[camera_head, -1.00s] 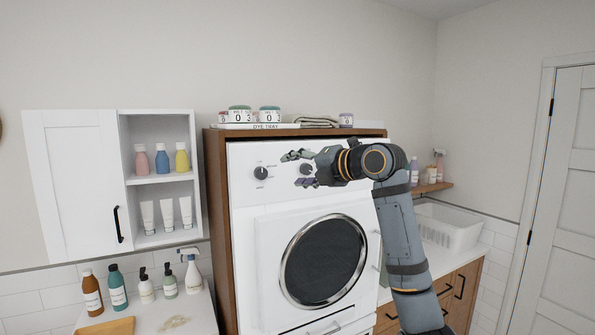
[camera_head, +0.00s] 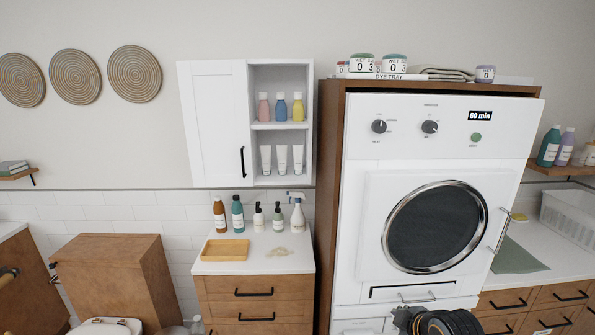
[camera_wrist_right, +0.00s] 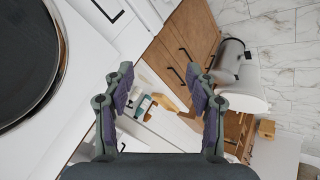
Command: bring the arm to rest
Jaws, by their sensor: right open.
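My right gripper (camera_wrist_right: 160,72) is open in the right wrist view, with its two purple-padded fingers apart and nothing between them. In the head view only a dark part of my arm shows at the bottom edge, in front of the lower part of the white machine (camera_head: 370,200). The machine's round door is shut and its display (camera_head: 481,115) reads 60 min. In the wrist view the dark round door (camera_wrist_right: 30,60) is at the left, close to the gripper. My left gripper is not in view.
A counter left of the machine holds several bottles (camera_head: 238,212) and a wooden tray (camera_head: 224,250). The white wall cabinet (camera_head: 215,125) hangs above. A counter with a white basket (camera_head: 570,215) lies to the right. Marble-look floor (camera_wrist_right: 285,55) shows in the wrist view.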

